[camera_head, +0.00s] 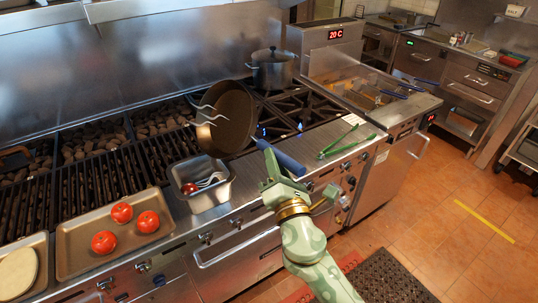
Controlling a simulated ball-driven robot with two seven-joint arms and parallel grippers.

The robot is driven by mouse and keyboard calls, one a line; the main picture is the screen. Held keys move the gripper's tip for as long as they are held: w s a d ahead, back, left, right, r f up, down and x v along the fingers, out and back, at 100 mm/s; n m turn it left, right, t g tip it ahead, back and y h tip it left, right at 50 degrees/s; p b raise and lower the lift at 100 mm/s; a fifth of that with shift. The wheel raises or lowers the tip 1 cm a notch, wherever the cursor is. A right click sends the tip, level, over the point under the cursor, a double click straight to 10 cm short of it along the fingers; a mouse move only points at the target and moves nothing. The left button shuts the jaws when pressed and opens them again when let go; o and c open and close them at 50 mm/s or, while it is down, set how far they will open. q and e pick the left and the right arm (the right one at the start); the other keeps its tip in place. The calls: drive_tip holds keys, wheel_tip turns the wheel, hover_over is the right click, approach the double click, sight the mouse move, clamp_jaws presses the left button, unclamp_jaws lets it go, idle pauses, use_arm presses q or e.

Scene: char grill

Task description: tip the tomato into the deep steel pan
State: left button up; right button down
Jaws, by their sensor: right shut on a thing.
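My right gripper (275,180) is shut on the blue handle (284,160) of a dark frying pan (230,115). The frying pan is held up and steeply tilted over the range, with no tomato seen in it. Below it, a deep steel pan (222,194) stands at the range's front edge. A partly hidden red thing (189,188), which looks like a tomato, lies in the deep steel pan beside pale curved shapes. Three red tomatoes (148,221) sit on a tray to the left. My left gripper is out of view.
The tan tray (80,262) is left of the deep pan, and another tray with a pale round item (18,272) is at far left. Green tongs (340,141) lie to the right. A lidded pot (272,70) stands behind. Pale curls (203,110) show beside the frying pan.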

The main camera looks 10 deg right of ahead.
drive_tip(key=w+d+m+g+p, duration=0.3)
drive_tip(key=m+p, duration=0.6)
drive_tip(key=p, duration=1)
drive_tip(key=d+g, duration=0.2)
drive_tip(key=shift+w+f+m+g+p, duration=0.25)
drive_tip(key=shift+f+m+g+p, duration=0.05)
drive_tip(key=shift+f+g, duration=0.1)
